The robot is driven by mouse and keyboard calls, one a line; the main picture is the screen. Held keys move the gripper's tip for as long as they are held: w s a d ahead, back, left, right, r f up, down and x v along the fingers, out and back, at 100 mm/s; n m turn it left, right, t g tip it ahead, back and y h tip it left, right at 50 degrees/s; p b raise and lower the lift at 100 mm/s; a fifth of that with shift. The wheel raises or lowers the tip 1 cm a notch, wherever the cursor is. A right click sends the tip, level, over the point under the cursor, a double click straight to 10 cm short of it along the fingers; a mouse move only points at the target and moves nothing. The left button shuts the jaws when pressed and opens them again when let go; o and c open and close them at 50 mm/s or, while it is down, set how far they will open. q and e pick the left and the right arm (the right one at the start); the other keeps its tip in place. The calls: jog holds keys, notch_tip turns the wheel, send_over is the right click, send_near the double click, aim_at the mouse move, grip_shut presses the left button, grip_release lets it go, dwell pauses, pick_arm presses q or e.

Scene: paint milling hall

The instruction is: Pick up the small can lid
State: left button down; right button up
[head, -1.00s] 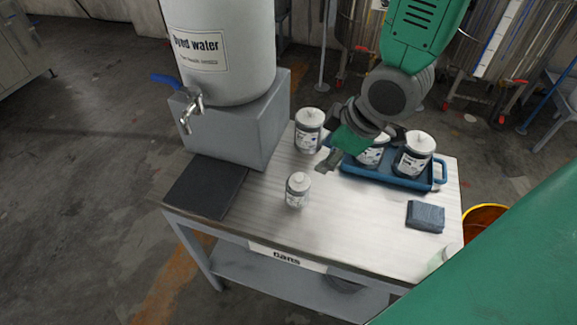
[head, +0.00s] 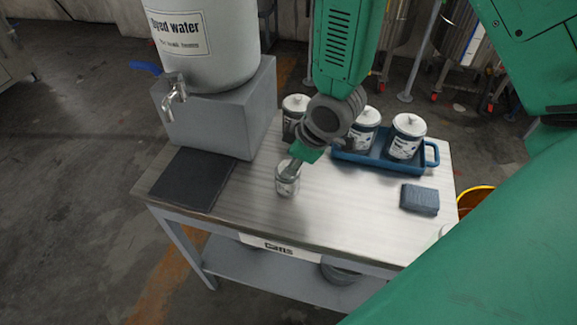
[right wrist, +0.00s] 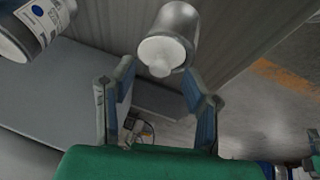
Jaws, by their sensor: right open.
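The small can (head: 287,184) stands upright on the table, with my right gripper (head: 291,166) just above it. Its lid is mostly hidden by the gripper in the head view. In the right wrist view the small can lid (right wrist: 163,52), pale with a raised round top, is between and just beyond the fingertips of my right gripper (right wrist: 160,76). The gripper is open, one finger on each side of the lid, and holds nothing. Whether a finger touches the can cannot be told. My left gripper is not in view.
A larger can (head: 294,104) stands behind my gripper. A blue tray (head: 375,164) holds lidded cans at the right. A blue-grey sponge (head: 419,198), a dark mat (head: 190,181) and a dyed water dispenser (head: 215,50) with tap (head: 173,92) are also near. The front middle tabletop is clear.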

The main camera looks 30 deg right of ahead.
jog(key=shift+x, duration=0.9)
jog(key=shift+r, duration=0.1)
jog(key=c, duration=0.9)
